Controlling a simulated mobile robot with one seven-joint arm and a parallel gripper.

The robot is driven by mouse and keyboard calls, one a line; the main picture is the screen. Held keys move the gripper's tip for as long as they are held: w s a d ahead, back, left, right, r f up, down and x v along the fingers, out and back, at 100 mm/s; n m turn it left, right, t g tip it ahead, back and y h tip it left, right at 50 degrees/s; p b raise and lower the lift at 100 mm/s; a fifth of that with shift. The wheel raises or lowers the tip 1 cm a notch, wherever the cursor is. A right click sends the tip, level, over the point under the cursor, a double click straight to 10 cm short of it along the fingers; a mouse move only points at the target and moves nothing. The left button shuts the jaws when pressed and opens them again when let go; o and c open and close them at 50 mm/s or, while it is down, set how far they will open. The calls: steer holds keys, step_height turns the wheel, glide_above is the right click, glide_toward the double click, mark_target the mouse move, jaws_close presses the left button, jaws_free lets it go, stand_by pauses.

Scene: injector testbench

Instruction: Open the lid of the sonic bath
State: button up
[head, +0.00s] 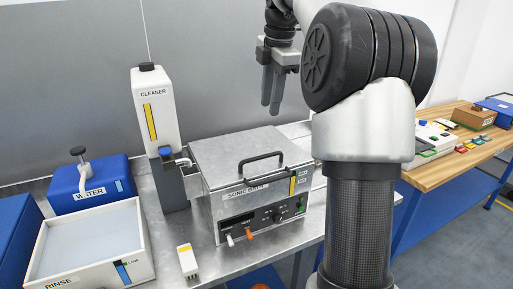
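The sonic bath (262,212) is a grey metal box with knobs and a display on its front. It stands on the metal bench in the head view. Its flat lid (225,152) lies closed on top, with a black bar handle (262,158) near the front edge. My gripper (270,103) hangs above and behind the lid, pointing down and clear of it. Its two grey fingers are seen close together from an angle, so the gap between them cannot be judged. No object shows at the fingertips.
A white cleaner bottle (157,110) on a dark stand is just left of the bath. A blue water tank (92,186) and a white rinse tray (88,245) are further left. A wooden table (455,170) is at right.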

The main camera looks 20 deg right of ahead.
mark_target(264, 157)
steer(key=w+f, duration=0.1)
steer(key=f, duration=0.4)
steer(key=w+f+b, duration=0.1)
steer(key=f, duration=0.5)
steer(key=w+f, duration=0.1)
steer(key=f, duration=0.4)
steer(key=shift+w+a+f+b, duration=0.1)
steer(key=shift+f+b, duration=0.15)
steer(key=shift+b, duration=0.05)
jaws_close()
